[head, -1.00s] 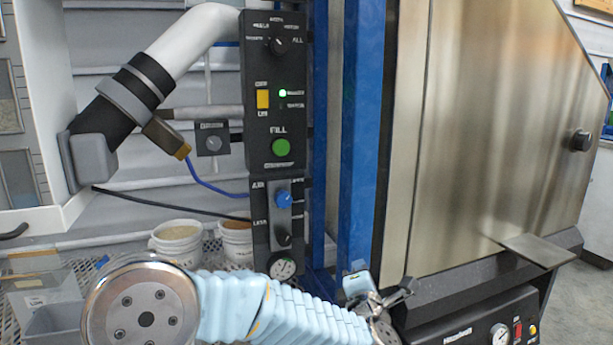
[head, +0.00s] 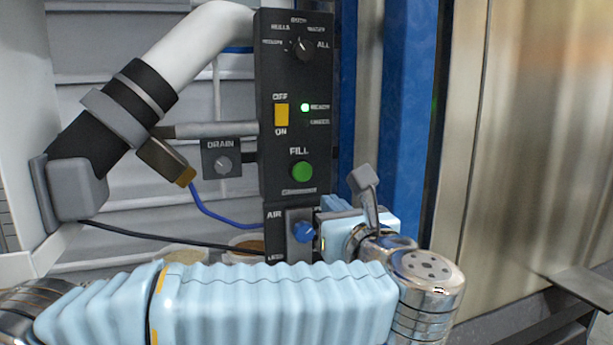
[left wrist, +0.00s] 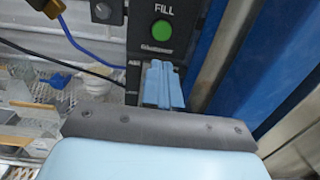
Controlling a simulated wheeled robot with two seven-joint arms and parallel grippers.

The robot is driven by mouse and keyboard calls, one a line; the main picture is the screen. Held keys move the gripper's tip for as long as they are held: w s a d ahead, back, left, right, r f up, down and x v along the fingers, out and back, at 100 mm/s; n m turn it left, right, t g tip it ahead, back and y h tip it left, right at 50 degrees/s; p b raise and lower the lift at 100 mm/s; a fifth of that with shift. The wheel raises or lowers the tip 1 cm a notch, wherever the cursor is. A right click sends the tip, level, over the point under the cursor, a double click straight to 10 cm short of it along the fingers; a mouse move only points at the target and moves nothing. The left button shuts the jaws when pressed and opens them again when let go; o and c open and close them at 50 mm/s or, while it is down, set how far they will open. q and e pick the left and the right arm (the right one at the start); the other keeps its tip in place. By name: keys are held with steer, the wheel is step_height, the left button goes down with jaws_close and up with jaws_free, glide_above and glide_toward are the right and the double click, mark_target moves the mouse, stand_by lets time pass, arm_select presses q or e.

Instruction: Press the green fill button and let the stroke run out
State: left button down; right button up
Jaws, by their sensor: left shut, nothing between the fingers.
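The round green FILL button (head: 302,170) sits low on the black control panel (head: 270,150). It also shows in the left wrist view (left wrist: 162,28), above the fingertips. My left gripper (head: 335,203) is shut and empty, below and slightly right of the button in the head view. Its light blue fingers (left wrist: 162,72) lie together in the wrist view, pointing towards the panel, with the tips below the button and apart from it in the picture. The gap in depth is hard to judge. My right gripper is not in view.
A yellow OFF/ON switch (head: 281,115) and a selector knob (head: 302,47) are above the button. The DRAIN box (head: 222,158) is left. A blue post (head: 400,120) stands right.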

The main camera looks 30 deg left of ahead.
mark_target(302, 174)
arm_select(q)
steer(key=shift+w+a, duration=0.1)
steer(key=p+x, duration=0.4)
steer(key=x, duration=0.9)
steer(key=shift+w+a+r, duration=0.15)
steer(key=shift+w+a, duration=0.05)
steer(key=shift+a, duration=0.1)
